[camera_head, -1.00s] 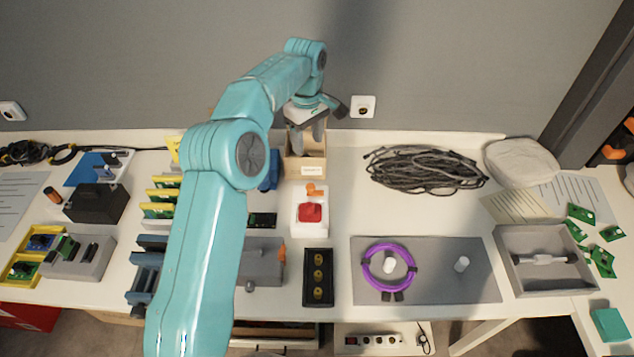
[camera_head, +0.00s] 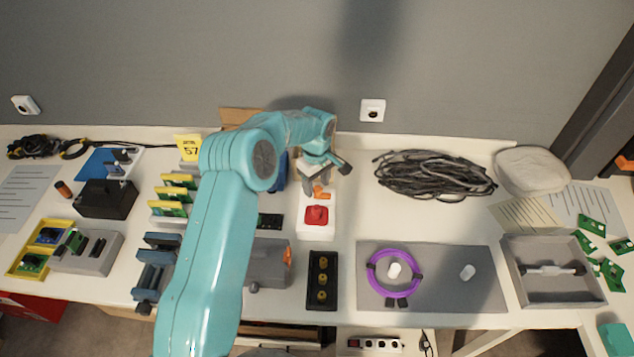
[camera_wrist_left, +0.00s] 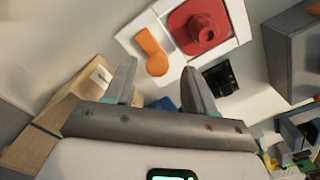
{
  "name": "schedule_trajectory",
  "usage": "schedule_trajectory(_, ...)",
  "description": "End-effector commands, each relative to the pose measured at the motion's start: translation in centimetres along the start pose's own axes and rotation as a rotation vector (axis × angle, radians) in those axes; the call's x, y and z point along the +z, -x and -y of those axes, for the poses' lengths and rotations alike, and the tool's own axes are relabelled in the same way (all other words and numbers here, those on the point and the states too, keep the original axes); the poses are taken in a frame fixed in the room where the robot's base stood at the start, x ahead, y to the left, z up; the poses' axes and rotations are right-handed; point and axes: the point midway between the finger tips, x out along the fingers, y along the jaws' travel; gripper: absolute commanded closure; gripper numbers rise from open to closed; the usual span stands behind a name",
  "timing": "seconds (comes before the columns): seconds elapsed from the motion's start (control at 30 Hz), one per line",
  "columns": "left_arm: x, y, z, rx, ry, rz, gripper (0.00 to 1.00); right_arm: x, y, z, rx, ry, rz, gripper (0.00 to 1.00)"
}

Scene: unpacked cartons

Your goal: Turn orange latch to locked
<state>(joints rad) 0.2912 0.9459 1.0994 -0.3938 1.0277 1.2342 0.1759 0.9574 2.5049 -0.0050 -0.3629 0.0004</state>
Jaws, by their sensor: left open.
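The orange latch (camera_head: 321,191) is on a white base (camera_head: 318,228), just behind a red knob (camera_head: 316,215). In the left wrist view the orange latch (camera_wrist_left: 151,52) is a rounded lever beside the red knob (camera_wrist_left: 203,30). My left gripper (camera_head: 318,185) is above the back end of the white base, close to the latch. In the left wrist view my left gripper (camera_wrist_left: 158,80) has its two fingers apart with nothing between them, and the latch shows beyond the fingertips. Whether the fingers touch the latch cannot be told. My right gripper is not in view.
A cardboard box (camera_wrist_left: 50,125) stands close to the left gripper. A black tray (camera_head: 321,281) lies in front of the white base. A cable coil (camera_head: 430,175) lies to the right, and a purple ring (camera_head: 371,274) sits on a grey mat (camera_head: 440,290).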

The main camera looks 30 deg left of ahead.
Motion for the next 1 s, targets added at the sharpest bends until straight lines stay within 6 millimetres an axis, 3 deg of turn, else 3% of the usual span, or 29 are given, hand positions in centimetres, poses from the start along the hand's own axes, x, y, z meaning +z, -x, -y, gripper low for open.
schedule_trajectory(0.37, -0.01, -0.94, -0.19, 0.0, -0.001, 0.0, 0.45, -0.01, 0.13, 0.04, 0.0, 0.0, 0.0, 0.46)
schedule_trajectory(0.47, -0.01, -0.93, -0.18, 0.0, -0.001, 0.0, 0.71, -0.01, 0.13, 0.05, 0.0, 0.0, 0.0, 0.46)
schedule_trajectory(0.53, 0.0, -0.92, -0.17, 0.0, -0.001, 0.0, 0.94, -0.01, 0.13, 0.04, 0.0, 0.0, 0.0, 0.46)
schedule_trajectory(0.57, 0.0, -0.92, -0.17, -0.001, -0.001, 0.0, 1.0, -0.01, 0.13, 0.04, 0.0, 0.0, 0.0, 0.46)
schedule_trajectory(1.0, 0.06, -1.14, -0.17, 0.0, -0.079, 0.001, 1.0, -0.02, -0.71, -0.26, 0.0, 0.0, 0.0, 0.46)
